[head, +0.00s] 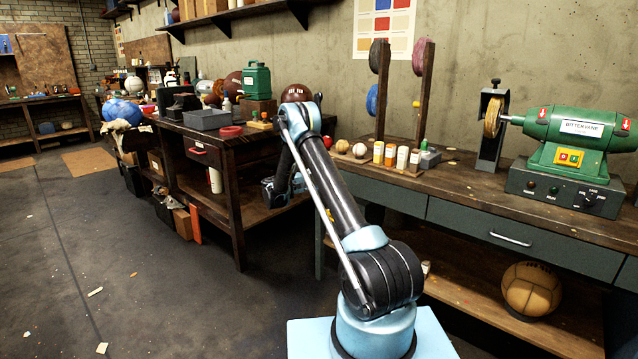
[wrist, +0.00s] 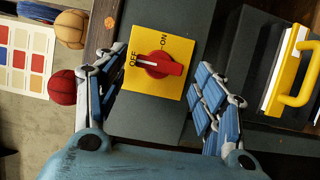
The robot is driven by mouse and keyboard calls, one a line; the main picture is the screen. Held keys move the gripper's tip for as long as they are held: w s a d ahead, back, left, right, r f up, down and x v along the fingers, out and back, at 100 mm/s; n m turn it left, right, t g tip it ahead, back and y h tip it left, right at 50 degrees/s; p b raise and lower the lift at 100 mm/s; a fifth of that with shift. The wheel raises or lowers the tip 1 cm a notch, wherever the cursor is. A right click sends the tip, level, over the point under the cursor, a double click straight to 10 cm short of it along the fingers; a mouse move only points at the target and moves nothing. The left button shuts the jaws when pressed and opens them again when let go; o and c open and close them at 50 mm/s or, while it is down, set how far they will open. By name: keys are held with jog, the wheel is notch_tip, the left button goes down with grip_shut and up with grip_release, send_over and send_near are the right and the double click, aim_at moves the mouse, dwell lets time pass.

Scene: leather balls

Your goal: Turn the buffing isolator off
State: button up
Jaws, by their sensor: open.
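In the wrist view the buffing isolator (wrist: 176,44) is a yellow square plate on a dark grey panel, marked OFF and ON. Its red knob (wrist: 160,68) lies across the plate, with its white line towards OFF. My gripper (wrist: 161,60) is open, with one blue-padded finger on each side of the isolator. The fingers appear apart from the knob, and nothing is held. In the head view my gripper (head: 283,188) is partly hidden behind my arm, and I cannot make out the isolator there.
In the wrist view a dark box with a yellow handle (wrist: 299,74) is at the right; a red ball (wrist: 62,87) and a tan ball (wrist: 70,29) are at the left. In the head view a green buffing machine (head: 566,135) stands on the right bench. Open floor lies at the left.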

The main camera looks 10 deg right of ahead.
jog(key=v, duration=1.2)
jog(key=s+d+r+g+y, duration=0.3)
jog(key=s+d+r+y, duration=0.3)
jog(key=s+d+r, duration=0.9)
jog(key=s+d+r+y, duration=0.2)
jog(key=s+d+r, duration=0.1)
jog(key=s, duration=0.6)
jog(key=s+d+f+m+g+y, duration=0.15)
jog(key=s+y, duration=0.35)
jog(key=s, duration=1.7)
jog(key=s+a+f+m+y, duration=0.1)
jog(key=s+a+f+y, duration=0.1)
jog(key=s+f, duration=0.3)
jog(key=s+a+f+m+y, duration=0.1)
jog(key=s+f, duration=0.4)
jog(key=s, duration=0.5)
jog(key=shift+s+a+f+y, duration=0.3)
jog(key=shift+a+y, duration=0.2)
jog(key=shift+a, duration=0.6)
